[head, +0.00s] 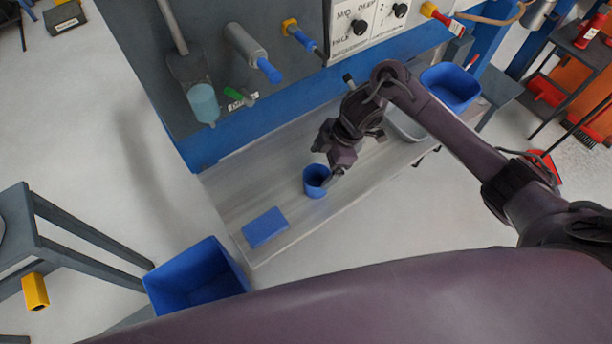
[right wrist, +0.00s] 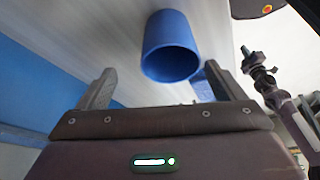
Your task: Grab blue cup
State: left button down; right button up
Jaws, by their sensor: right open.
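The blue cup (head: 314,184) stands on the grey bench (head: 226,192) in the head view. My right gripper (head: 334,172) is close beside it, at its upper right. In the right wrist view the cup (right wrist: 170,48) shows its round open mouth and lies beyond the fingertips, roughly between the lines of the two fingers. My right gripper (right wrist: 162,88) is open and holds nothing. I cannot tell whether a finger touches the cup.
A flat blue block (head: 265,227) lies on the bench left of the cup. A blue bin (head: 196,278) stands near the bench's front left end. A blue tub (head: 450,86) and a grey tray (head: 405,124) are to the right. A panel with knobs (head: 358,27) rises behind.

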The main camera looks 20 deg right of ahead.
aim_at(313, 182)
jog(key=shift+s+f, duration=0.2)
jog(key=shift+f, duration=0.05)
jog(key=x, duration=0.1)
jog(key=p+x, duration=0.1)
jog(key=shift+s+a+f, duration=0.1)
jog(key=shift+s+f, duration=0.15)
jog(key=shift+f, duration=0.1)
jog(key=x, duration=0.3)
jog(key=shift+s+f+p, duration=0.2)
jog(key=shift+f+p, duration=0.05)
jog(key=shift+p, duration=0.1)
jog(key=shift+a+f, duration=0.15)
jog(key=shift+f, duration=0.1)
pick_arm(q)
jog(key=shift+s+d+r, duration=0.25)
jog(key=shift+r, duration=0.2)
jog(key=shift+s+d+r, duration=0.2)
jog(key=shift+d+r, duration=0.05)
jog(key=shift+r, duration=0.15)
pick_arm(e)
jog(key=shift+f, duration=0.1)
jog(key=shift+c, duration=0.3)
pick_arm(q)
jog(key=shift+a, duration=0.15)
pick_arm(e)
jog(key=c, duration=1)
